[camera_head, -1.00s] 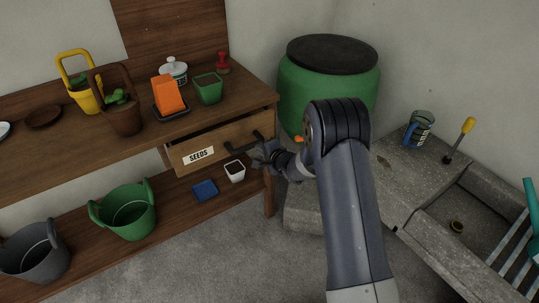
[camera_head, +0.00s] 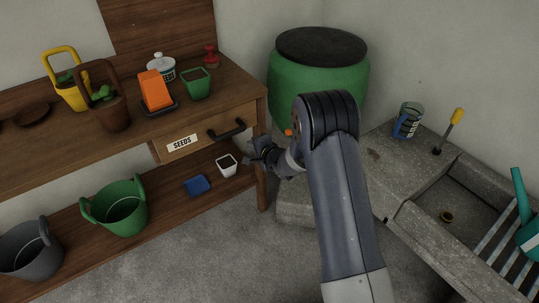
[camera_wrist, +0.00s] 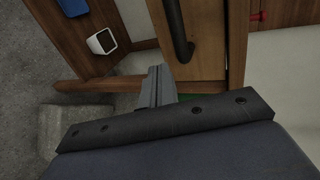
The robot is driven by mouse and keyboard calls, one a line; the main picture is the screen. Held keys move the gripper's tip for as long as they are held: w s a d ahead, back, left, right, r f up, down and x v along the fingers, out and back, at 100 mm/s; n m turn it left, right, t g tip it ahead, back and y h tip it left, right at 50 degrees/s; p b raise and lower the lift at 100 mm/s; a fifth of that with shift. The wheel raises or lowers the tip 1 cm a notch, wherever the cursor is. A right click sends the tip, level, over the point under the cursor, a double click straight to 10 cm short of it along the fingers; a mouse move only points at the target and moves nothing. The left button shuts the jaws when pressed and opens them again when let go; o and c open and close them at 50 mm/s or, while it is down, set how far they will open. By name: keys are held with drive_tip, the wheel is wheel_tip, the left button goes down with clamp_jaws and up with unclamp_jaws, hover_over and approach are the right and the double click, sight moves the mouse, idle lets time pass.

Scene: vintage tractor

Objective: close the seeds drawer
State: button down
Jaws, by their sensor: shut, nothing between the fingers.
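The seeds drawer (camera_head: 200,137) is in the wooden bench at the left, with a white SEEDS label (camera_head: 182,143) and a dark bar handle (camera_head: 227,131). Its front looks almost in line with the bench, though a small gap at its left end makes it hard to tell if it is flush. My gripper (camera_head: 257,153) is shut and empty, just right of and below the handle, near the bench's right leg. In the wrist view my shut fingers (camera_wrist: 156,86) lie beside the drawer front (camera_wrist: 200,45), below the end of the handle (camera_wrist: 178,30). Contact cannot be told.
The bench's right leg (camera_head: 262,185) stands close to my gripper. A white pot (camera_head: 227,165) and blue tray (camera_head: 197,185) are on the lower shelf. A green barrel (camera_head: 318,85) stands behind, and a stone sink (camera_head: 455,205) is at the right.

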drive_tip(key=v, duration=0.8)
drive_tip(key=shift+s, duration=0.2)
drive_tip(key=shift+w+a, duration=0.1)
drive_tip(key=shift+a, duration=0.1)
